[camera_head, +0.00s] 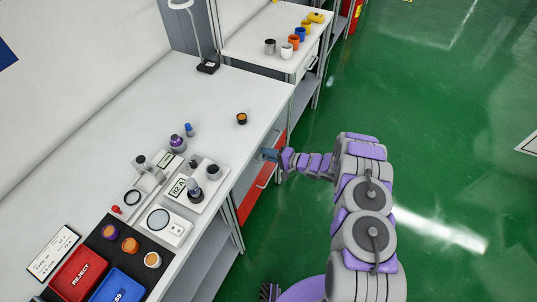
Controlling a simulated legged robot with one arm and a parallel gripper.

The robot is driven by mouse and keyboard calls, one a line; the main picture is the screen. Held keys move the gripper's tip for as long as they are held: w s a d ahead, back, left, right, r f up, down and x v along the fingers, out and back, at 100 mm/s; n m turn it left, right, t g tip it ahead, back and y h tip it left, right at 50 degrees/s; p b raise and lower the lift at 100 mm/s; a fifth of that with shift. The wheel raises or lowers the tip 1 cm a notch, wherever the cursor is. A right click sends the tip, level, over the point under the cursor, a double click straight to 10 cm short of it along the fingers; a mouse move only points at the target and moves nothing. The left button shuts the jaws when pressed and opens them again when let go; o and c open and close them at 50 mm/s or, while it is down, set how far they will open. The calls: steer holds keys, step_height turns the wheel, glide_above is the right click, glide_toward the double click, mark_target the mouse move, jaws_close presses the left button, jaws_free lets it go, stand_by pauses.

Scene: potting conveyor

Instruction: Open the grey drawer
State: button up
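A drawer unit sits under the front edge of the long white workbench. It has a pale grey front with a handle (266,178), and red fronts (249,204) show beside and below it. I cannot clearly tell where the grey drawer's outline ends. No drawer is visibly pulled out. My gripper (268,154) is at the bench's front edge, close to the upper part of this unit. My arm hides part of the fronts. The fingers are too small to show whether they are open or touch a handle.
Another bench stands behind. The green floor (440,130) to the right is clear.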

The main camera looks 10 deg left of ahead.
steer(key=shift+a, duration=0.3)
jaws_close()
steer(key=shift+f, duration=0.1)
steer(key=shift+s+d, duration=0.1)
steer(key=shift+d, duration=0.05)
steer(key=f+p+v, duration=0.1)
steer(key=f+v, duration=0.1)
steer(key=v, duration=1.1)
steer(key=d+f+p+v, duration=0.1)
steer(key=f+v, duration=0.2)
steer(key=v, duration=1)
steer(key=shift+s+d+f, duration=0.3)
steer(key=shift+d+f, duration=0.05)
steer(key=shift+o, duration=0.9)
jaws_free()
steer(key=shift+w, duration=0.1)
steer(key=shift+r, duration=0.1)
